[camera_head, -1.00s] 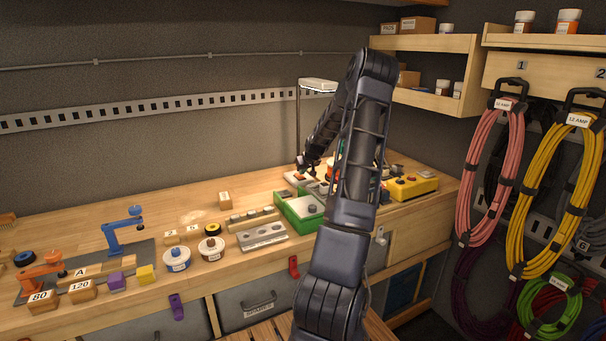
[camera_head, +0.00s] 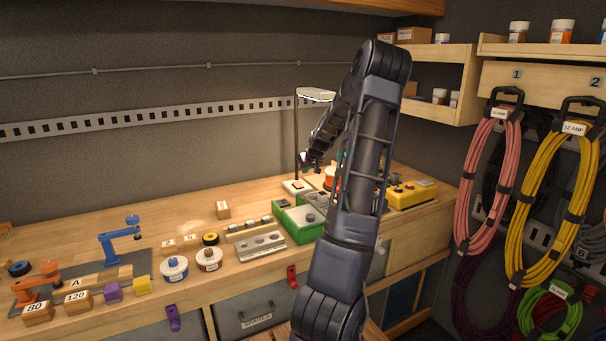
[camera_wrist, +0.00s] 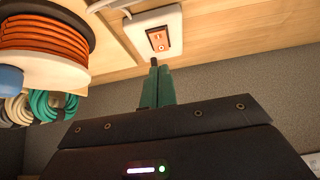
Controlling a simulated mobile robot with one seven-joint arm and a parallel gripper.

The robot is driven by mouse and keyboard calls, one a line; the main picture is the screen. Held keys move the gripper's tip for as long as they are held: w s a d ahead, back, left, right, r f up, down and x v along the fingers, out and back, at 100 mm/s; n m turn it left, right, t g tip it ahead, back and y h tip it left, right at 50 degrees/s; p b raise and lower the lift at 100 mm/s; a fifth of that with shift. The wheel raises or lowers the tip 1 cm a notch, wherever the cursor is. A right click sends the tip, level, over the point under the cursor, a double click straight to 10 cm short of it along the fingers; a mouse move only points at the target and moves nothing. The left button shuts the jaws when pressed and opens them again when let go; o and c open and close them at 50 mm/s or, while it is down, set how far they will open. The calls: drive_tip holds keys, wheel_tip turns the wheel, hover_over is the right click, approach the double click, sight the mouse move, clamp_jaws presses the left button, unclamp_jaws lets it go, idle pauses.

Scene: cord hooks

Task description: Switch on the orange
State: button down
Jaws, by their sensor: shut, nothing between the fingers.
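A white switch plate (camera_wrist: 171,20) with an orange-brown rocker (camera_wrist: 158,39) shows at the top of the wrist view. In the head view the white plate (camera_head: 296,187) lies on the bench at the foot of a thin lamp post. My gripper (camera_wrist: 154,64) has its green fingers together with nothing between them. Its dark tips lie just below the rocker in the wrist view, and a small gap seems to separate them. In the head view my gripper (camera_head: 308,162) is above and right of the plate. I cannot tell the rocker's position.
A spool of orange cord (camera_wrist: 42,38) is close beside my gripper in the wrist view. Green trays (camera_head: 302,220) and a yellow box (camera_head: 411,194) stand nearby on the bench. The lamp (camera_head: 315,95) rises behind the plate. Coiled cords hang at the right.

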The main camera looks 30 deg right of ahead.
drive_tip(key=shift+s+r, duration=0.7)
drive_tip(key=shift+s, duration=0.3)
drive_tip(key=shift+s+r, duration=0.7)
drive_tip(key=shift+s, duration=0.25)
drive_tip(key=shift+a, duration=0.15)
drive_tip(key=s+a+r+g, duration=0.1)
drive_tip(key=s+a+r, duration=0.2)
drive_tip(key=s+a, duration=0.3)
drive_tip(key=s+a+r+n+g+h, duration=0.1)
drive_tip(key=s+a+r, duration=0.25)
drive_tip(key=a, duration=0.45)
drive_tip(key=s+a+r+g, duration=0.1)
drive_tip(key=s+a+r, duration=0.1)
drive_tip(key=s+a, duration=0.45)
drive_tip(key=s+a+r, duration=0.1)
drive_tip(key=s+a, duration=0.2)
drive_tip(key=s, duration=0.5)
drive_tip(key=s+a+r, duration=0.1)
drive_tip(key=s+a, duration=0.2)
drive_tip(key=s, duration=0.5)
drive_tip(key=s+a+r+m+y, duration=0.1)
drive_tip(key=s+a, duration=0.3)
drive_tip(key=s, duration=0.4)
drive_tip(key=shift+s+r, duration=0.25)
